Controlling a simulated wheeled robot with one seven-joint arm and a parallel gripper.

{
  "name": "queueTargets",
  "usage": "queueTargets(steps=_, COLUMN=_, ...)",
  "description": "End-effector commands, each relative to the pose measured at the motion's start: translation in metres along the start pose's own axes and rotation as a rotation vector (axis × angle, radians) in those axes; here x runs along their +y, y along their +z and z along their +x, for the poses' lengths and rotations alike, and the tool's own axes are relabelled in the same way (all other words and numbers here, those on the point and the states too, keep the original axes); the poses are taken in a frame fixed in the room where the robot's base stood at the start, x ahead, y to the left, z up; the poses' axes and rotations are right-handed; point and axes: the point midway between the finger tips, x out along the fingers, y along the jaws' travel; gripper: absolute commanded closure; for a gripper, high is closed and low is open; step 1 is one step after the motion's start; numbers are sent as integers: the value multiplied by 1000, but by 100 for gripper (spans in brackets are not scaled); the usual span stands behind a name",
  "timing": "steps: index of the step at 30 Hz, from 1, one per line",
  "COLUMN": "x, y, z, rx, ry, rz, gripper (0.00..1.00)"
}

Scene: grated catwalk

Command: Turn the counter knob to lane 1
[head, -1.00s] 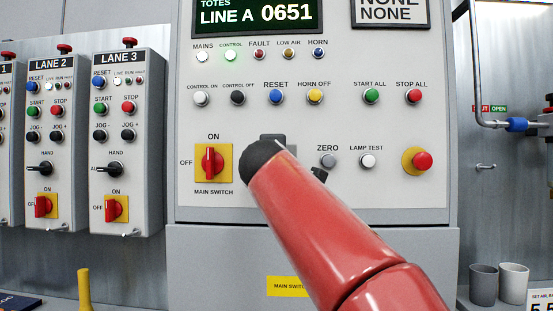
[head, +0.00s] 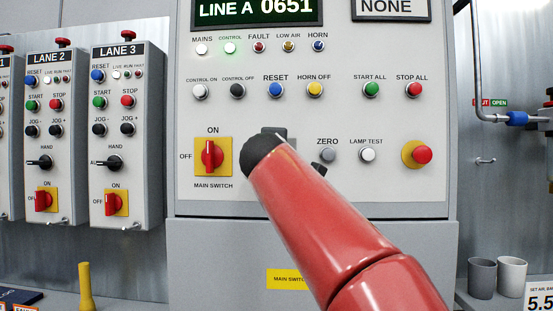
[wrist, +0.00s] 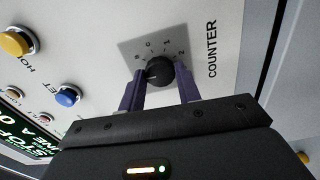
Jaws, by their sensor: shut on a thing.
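In the head view the knob is hidden behind my red arm, and only dark bits of the gripper (head: 275,133) show.
The red main switch (head: 212,156) on its yellow plate is just left of my arm. The ZERO button (head: 328,156), lamp test button (head: 367,155) and red stop button (head: 421,155) are to the right. Lane boxes (head: 125,150) hang at the left. The display (head: 255,12) reads LINE A 0651.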

Motion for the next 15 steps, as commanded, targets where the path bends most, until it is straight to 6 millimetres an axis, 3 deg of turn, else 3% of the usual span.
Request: queueTargets(steps=15, x=-4, y=0, z=1, rx=-1, ry=-2, rz=404, gripper=90)
